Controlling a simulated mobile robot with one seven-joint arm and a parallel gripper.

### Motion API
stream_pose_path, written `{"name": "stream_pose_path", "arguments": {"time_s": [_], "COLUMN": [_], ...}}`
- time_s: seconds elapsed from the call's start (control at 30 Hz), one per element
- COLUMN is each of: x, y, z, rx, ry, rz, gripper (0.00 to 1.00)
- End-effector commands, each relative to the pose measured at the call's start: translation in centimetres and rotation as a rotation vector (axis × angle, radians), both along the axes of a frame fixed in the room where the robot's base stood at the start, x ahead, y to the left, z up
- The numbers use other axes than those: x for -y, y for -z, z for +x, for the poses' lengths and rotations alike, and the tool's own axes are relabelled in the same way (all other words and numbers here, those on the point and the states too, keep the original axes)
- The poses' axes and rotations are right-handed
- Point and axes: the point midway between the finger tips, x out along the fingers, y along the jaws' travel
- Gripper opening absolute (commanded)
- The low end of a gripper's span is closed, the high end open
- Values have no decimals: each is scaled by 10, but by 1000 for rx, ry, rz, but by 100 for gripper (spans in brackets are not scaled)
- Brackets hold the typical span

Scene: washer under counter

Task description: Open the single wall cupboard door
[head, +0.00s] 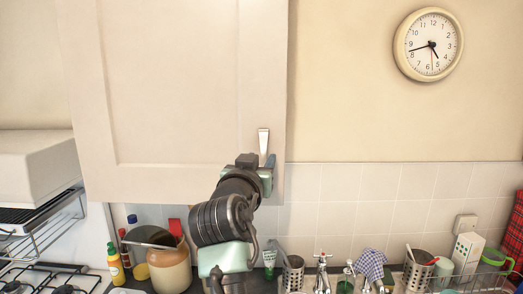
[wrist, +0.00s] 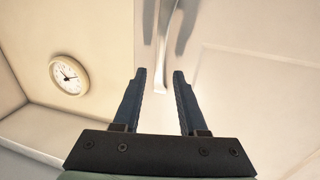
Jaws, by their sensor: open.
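The wall cupboard door (head: 180,85) is a pale cream panel and looks shut in the head view. Its slim metal handle (head: 263,141) stands upright near the door's lower right corner. In the wrist view the handle (wrist: 164,50) runs down from the top edge, and its end shows between my fingers. My gripper (head: 268,161) is at the handle's lower end, partly hidden by my arm in the head view. In the wrist view my gripper (wrist: 159,74) is open, with one dark finger on each side of the handle's line. I cannot tell whether either finger touches it.
A round clock (head: 428,45) hangs on the wall at right. Below are a brown and cream jar (head: 169,268), a tap (head: 322,270), utensil pots and a dish rack (head: 470,284). A cooker hood (head: 38,168) is at left.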

Motion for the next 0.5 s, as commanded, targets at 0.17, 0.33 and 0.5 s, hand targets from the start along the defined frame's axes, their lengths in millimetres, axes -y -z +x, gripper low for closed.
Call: {"name": "stream_pose_path", "arguments": {"time_s": [0.17, 0.33, 0.5], "x": [3, 3, 3], "y": [0, 0, 0], "z": [11, 13, 13], "rx": [-1, 1, 1], "ry": [1, 0, 0], "rz": [-1, 0, 0], "gripper": [42, 42, 42]}}
